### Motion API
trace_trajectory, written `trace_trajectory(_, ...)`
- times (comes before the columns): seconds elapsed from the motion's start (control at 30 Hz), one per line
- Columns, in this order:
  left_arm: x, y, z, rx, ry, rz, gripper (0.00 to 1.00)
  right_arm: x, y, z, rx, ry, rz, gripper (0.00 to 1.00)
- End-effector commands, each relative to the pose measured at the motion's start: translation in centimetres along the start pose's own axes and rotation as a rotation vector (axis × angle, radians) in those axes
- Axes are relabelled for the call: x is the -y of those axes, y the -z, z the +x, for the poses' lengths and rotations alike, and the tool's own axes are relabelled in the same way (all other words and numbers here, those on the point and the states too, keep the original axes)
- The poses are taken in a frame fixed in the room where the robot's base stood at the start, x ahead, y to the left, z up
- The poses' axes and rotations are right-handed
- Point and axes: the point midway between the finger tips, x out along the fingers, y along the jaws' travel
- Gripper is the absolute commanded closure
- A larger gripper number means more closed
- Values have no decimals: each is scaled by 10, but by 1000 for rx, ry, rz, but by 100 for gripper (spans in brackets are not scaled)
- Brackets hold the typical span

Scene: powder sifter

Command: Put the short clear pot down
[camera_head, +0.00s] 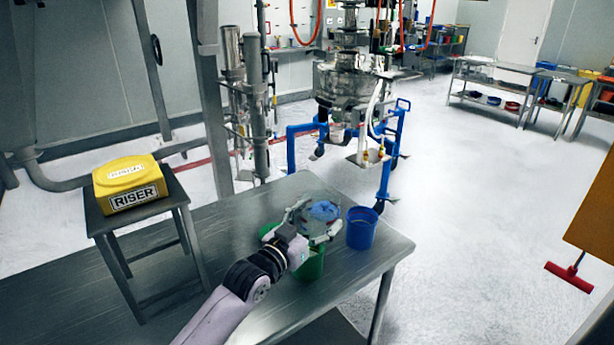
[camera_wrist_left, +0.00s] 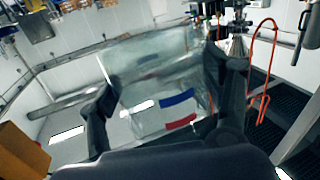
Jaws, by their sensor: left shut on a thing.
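The short clear pot (camera_wrist_left: 150,75) fills the middle of the left wrist view, see-through, with a blue patch and a red patch showing on or through it. In the head view the clear pot (camera_head: 322,209) is faint, with a bluish area. My left gripper (camera_head: 313,220) is shut on the pot, with one finger on each side. It holds the pot over the far part of the steel table (camera_head: 225,240), close to a green tub and a blue tub. Whether the pot's base touches anything is hidden. My right gripper is not in view.
The green tub (camera_head: 311,266) stands under and beside my left gripper, partly covered by it. The blue tub (camera_head: 361,228) stands just right of the pot, near the table's right end. A yellow riser box (camera_head: 128,183) sits on a stool at left. The table's left part is bare.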

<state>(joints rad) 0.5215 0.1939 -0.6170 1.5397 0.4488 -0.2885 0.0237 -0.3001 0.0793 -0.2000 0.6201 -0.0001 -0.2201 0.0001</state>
Motion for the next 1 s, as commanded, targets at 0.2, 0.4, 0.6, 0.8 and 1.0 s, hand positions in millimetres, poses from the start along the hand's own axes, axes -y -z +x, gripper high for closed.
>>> trace_trajectory(0.2, -20, -16, -27, 1, 14, -10, 66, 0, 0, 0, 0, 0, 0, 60)
trace_trajectory(0.4, -36, -36, -85, 2, 90, -11, 66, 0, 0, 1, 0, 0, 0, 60)
trace_trajectory(0.6, -34, -48, -153, 0, 217, -8, 66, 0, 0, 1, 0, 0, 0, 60)
trace_trajectory(0.8, -22, -56, -228, -1, 369, -6, 66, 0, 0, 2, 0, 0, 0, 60)
trace_trajectory(1.0, -9, -57, -302, -1, 513, -4, 66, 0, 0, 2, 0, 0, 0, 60)
